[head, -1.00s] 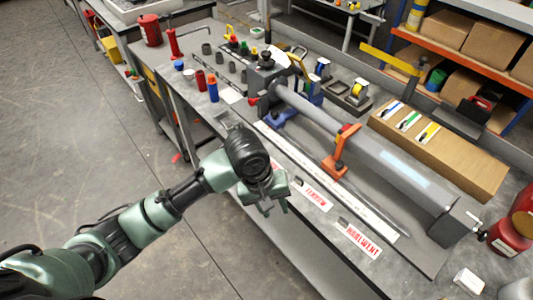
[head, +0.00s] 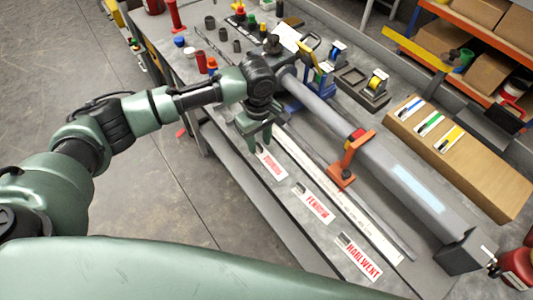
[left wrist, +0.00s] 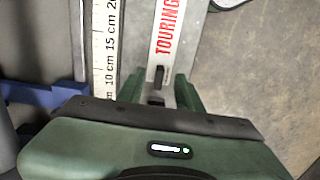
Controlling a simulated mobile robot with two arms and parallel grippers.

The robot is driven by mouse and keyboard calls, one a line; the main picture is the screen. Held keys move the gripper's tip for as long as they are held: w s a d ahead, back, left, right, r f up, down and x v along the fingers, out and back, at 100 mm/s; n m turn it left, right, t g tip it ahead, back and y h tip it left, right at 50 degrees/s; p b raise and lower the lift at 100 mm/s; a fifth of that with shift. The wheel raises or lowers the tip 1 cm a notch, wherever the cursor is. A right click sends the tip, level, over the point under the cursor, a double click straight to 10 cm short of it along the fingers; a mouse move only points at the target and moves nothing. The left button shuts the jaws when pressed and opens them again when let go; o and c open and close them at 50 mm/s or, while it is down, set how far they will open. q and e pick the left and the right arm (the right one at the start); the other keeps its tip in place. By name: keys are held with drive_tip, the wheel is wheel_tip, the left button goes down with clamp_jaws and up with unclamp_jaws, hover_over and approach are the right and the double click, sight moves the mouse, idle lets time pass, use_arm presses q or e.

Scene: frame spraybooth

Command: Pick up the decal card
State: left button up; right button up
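Three white decal cards with red lettering lie along the bench's front edge. The "TOURING" card (head: 271,164) is nearest my left gripper (head: 256,138); the middle card (head: 314,205) and the "HARLWENT" card (head: 358,259) lie further down to the right. In the left wrist view, the "TOURING" card (left wrist: 168,32) runs up from between the fingers of my left gripper (left wrist: 158,92), with a black tab or slot at its near end. The fingers are apart on either side of the card; I cannot tell whether they touch it. My right gripper is out of view.
A long white ruler (head: 352,212) lies beside the cards. A cardboard box (head: 463,158) with colour strips lies behind. Floor is clear in front.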

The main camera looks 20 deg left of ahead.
use_arm(q)
drive_tip(key=shift+w+f, duration=0.15)
drive_tip(key=shift+f, duration=0.55)
drive_tip(key=shift+s+r, duration=0.1)
drive_tip(key=shift+s, duration=0.1)
drive_tip(key=shift+w, duration=0.1)
clamp_jaws()
